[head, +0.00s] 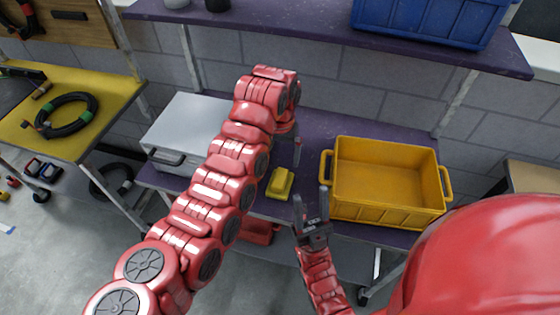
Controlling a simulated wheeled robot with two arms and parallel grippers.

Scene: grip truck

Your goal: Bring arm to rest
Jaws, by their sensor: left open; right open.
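My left arm reaches up from the lower left. The forearm and wrist partly hide this gripper. My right gripper (311,200) is lower, at the shelf's front edge, with its two dark fingers pointing up and spread apart. Nothing is between them. The yellow object lies on the shelf, apart from the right gripper's fingers. A yellow crate (385,212) stands just right of the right gripper and looks empty.
A silver case (185,125) sits on the purple shelf (325,125) left of my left arm. An upper purple shelf (300,25) holds a blue crate (430,20). A yellow-topped table (95,90) with a coiled black cable (68,113) stands at the left.

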